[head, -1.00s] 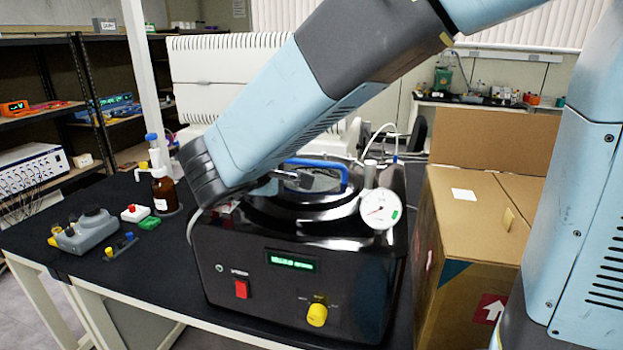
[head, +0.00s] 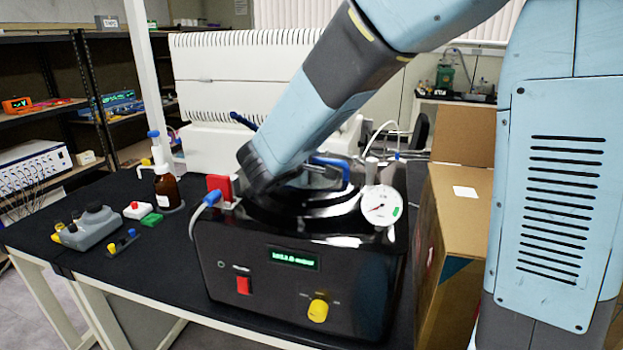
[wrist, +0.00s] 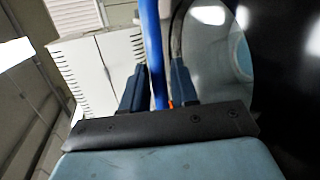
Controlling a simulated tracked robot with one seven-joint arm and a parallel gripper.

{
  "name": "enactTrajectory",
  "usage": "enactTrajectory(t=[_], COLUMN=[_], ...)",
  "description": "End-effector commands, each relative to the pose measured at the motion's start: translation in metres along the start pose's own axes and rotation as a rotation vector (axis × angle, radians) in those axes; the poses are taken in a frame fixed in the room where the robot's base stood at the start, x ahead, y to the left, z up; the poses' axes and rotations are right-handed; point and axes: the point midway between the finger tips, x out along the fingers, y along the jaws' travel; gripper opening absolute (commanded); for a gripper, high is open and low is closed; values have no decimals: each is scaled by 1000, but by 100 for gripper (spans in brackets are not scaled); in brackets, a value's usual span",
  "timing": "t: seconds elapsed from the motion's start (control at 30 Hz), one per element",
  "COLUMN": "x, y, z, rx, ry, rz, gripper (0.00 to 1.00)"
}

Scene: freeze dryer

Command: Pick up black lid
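My arm and wrist hide part of the lid and handle in the head view. My gripper (head: 308,176) is at the handle. In the wrist view, the blue handle (wrist: 153,40) runs between the two fingers of my gripper (wrist: 160,75).
The black machine (head: 290,290) carries a dial gauge (head: 381,206) right of the lid and a red block (head: 219,186) at left. A cardboard box (head: 455,215) stands close on the right. A brown bottle (head: 167,190) and small parts occupy the left bench.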

Motion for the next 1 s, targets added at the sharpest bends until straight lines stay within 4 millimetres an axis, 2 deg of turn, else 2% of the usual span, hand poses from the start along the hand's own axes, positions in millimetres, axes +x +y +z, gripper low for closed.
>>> enactTrajectory(t=[0.1,0.27,0.6,1.0], x=[8,8,7,6], y=[0,0,0,0], z=[0,0,0,0], rx=[1,1,0,-1], ry=[-1,0,1,2], rz=[1,1,0,1], gripper=[29,29,0,0])
